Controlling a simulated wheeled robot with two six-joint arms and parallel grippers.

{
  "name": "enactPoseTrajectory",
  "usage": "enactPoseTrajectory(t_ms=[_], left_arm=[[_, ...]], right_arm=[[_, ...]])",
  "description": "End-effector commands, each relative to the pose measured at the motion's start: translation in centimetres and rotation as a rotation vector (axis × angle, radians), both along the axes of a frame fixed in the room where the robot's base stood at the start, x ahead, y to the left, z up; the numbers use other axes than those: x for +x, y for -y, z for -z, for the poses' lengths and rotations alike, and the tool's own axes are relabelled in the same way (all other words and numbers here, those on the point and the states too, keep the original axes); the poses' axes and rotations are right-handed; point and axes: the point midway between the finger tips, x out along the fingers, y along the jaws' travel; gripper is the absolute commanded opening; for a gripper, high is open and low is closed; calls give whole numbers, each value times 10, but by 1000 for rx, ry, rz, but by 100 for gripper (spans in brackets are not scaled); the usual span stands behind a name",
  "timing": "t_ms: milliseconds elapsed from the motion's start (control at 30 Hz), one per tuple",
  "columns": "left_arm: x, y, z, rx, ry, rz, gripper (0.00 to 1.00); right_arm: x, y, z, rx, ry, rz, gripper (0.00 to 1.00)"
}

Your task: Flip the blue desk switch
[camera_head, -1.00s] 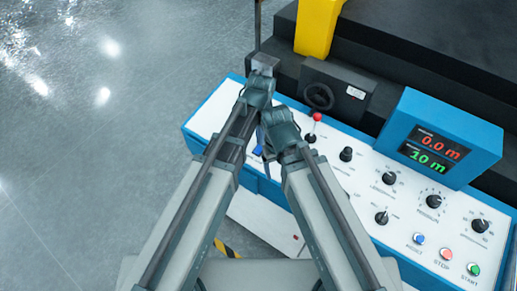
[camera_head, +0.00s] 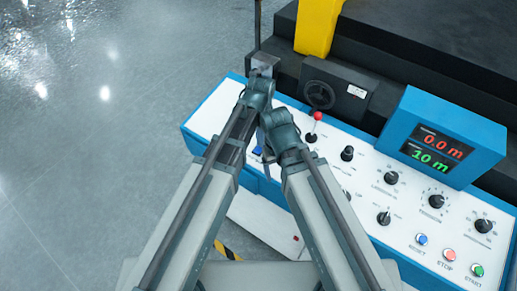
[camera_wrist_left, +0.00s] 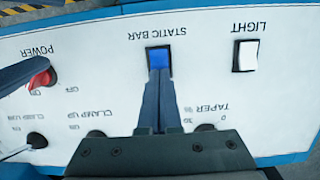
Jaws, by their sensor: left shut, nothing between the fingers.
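The blue switch (camera_wrist_left: 158,59), labelled STATIC BAR, is set in the white panel in the left wrist view, which shows the panel upside down. My left gripper (camera_wrist_left: 158,75) is shut and empty. Its fingertips are right at the switch's lower edge in that view; I cannot tell whether they touch it. In the head view a small blue patch of the switch (camera_head: 257,151) shows beside my left arm, and my arms hide the fingertips. My right arm comes in from the right; its gripper is not clearly seen.
A white LIGHT switch (camera_wrist_left: 246,55) and a red POWER switch (camera_wrist_left: 42,76) flank the blue one. A dark bar lies by the red switch. A red-topped lever (camera_head: 317,116), several knobs and a blue display box (camera_head: 455,125) are further right. A handwheel (camera_head: 319,95) stands behind.

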Motion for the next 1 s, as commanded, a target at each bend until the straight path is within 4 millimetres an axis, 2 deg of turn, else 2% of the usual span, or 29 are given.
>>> enactPoseTrajectory(t_ms=[167, 367, 1000], left_arm=[[-1, -1, 4, 1, -2, 0, 0], [-1, 0, -1, 1, -2, 0, 0], [-1, 0, -49, 1, -2, 0, 0]], right_arm=[[0, 0, 4, 0, 0, 0, 81], [0, 0, -1, 0, 0, 1, 81], [0, 0, -49, 0, 0, -1, 81]])
